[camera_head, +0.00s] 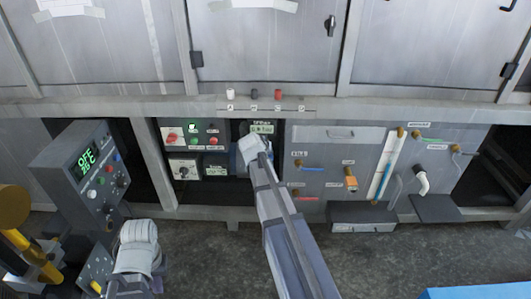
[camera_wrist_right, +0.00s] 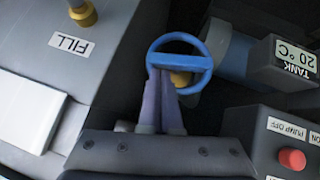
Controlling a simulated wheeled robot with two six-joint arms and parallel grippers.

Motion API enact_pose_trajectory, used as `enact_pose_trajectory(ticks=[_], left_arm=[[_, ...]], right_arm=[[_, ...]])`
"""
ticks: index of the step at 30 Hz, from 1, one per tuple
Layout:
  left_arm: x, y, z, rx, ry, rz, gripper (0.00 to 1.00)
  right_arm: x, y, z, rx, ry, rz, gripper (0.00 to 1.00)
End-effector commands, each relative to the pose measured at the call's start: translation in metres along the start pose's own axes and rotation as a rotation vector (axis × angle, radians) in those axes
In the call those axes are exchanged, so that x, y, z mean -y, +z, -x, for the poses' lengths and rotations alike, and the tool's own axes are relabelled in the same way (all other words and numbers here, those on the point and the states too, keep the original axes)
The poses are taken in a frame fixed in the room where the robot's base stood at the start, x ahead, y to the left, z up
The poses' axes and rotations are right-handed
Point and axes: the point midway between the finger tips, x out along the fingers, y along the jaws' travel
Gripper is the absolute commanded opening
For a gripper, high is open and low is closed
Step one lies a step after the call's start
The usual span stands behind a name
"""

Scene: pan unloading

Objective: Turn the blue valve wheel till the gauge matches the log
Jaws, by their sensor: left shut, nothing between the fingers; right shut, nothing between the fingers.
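The blue valve wheel (camera_wrist_right: 180,66) shows in the right wrist view, with a crossbar and a brass hub behind it. My right gripper (camera_wrist_right: 163,78) is shut, its fingertips at the wheel's crossbar inside the lower part of the rim; whether they touch cannot be told. A tank display (camera_wrist_right: 295,56) reads 20 °C, upside down, right of the wheel. In the head view, my right wrist mostly hides the wheel, below the tank display (camera_head: 262,129). My left gripper (camera_head: 138,236) is low at left, away from the wheel, shut and empty.
A red button (camera_wrist_right: 292,158) sits on a panel near the right gripper. Pipes and hooks line the wall panel (camera_head: 430,135) at right. Papers (camera_head: 265,5) hang above, unreadable.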

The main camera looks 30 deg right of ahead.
Motion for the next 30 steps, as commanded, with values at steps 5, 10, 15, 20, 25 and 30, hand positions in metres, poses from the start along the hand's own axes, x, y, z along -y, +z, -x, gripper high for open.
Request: enact_pose_trajectory(ticks=[5, 10, 15, 20, 25, 30], left_arm=[[-0.001, 0.0, -0.006, 0.0, 0.0, 0.001, 0.0], [-0.001, -0.001, -0.01, 0.0, 0.0, 0.002, 0.0], [-0.001, -0.001, -0.009, 0.0, 0.0, 0.002, 0.0], [-0.001, 0.0, -0.008, 0.0, 0.0, 0.002, 0.0], [0.0, 0.0, 0.002, 0.0, 0.0, 0.001, 0.0], [0.002, 0.001, 0.02, 0.0, 0.0, -0.002, 0.0]], right_arm=[[-0.001, 0.004, -0.004, 0.0, 0.0, -0.001, 0.0], [-0.003, 0.008, -0.008, 0.001, 0.0, -0.001, 0.0], [-0.003, 0.007, -0.007, 0.0, 0.0, 0.0, 0.0], [-0.003, 0.006, -0.006, 0.0, 0.0, 0.0, 0.0], [-0.007, 0.0, 0.0, 0.0, 0.0, 0.0, 0.0], [-0.015, -0.012, 0.012, 0.0, -0.001, 0.001, 0.0]])
